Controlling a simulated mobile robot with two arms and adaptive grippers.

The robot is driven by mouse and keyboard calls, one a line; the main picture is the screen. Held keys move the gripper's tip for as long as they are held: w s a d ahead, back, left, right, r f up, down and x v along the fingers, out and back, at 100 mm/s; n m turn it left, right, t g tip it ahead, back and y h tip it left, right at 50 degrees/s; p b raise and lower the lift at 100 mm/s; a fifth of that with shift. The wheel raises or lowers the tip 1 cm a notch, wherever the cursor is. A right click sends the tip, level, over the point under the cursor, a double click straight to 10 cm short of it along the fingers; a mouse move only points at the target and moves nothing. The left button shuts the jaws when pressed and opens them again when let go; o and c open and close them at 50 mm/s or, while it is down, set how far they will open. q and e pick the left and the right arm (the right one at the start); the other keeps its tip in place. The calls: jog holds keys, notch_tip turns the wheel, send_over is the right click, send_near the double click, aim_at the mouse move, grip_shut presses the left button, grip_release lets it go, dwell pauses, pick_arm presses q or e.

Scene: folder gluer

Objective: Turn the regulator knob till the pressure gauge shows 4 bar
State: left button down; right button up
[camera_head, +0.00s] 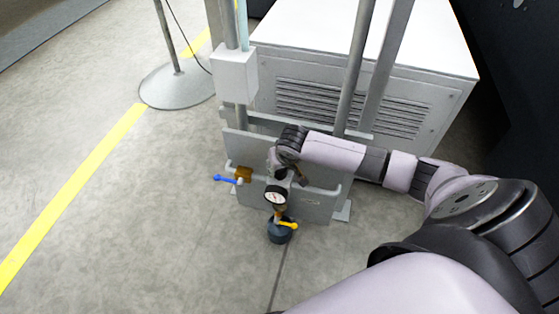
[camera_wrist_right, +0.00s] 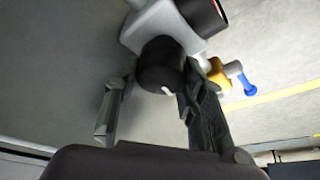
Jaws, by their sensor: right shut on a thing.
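The pressure gauge (camera_head: 275,196) is a small round dial with a white face and dark rim on the grey panel; its needle is too small to read. The regulator knob (camera_wrist_right: 160,66) is black, with a small white mark, and sits on a light grey body (camera_wrist_right: 160,24) in the right wrist view. My right gripper (camera_head: 281,169) is at the regulator, just above the gauge in the head view. In the right wrist view my right gripper (camera_wrist_right: 152,104) has its fingers on either side of the knob, shut on it. My left gripper is not in view.
A brass valve with a blue lever (camera_head: 226,180) sits left of the gauge. A yellow lever (camera_head: 288,225) and dark bowl (camera_head: 279,235) are below it. A grey box (camera_head: 236,75) and posts rise above the panel. A white vented cabinet (camera_head: 345,90) stands behind.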

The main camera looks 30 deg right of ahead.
jog(key=o, duration=0.9)
jog(key=shift+s+a+f, duration=0.2)
jog(key=shift+s+a, duration=0.15)
jog(key=shift+a, duration=0.05)
jog(key=shift+o, duration=1.2)
jog(key=shift+d, duration=0.1)
jog(key=shift+w+d, duration=0.1)
jog(key=shift+r, duration=0.2)
jog(key=v, duration=0.7)
jog(key=shift+r, duration=0.3)
jog(key=shift+s, duration=0.25)
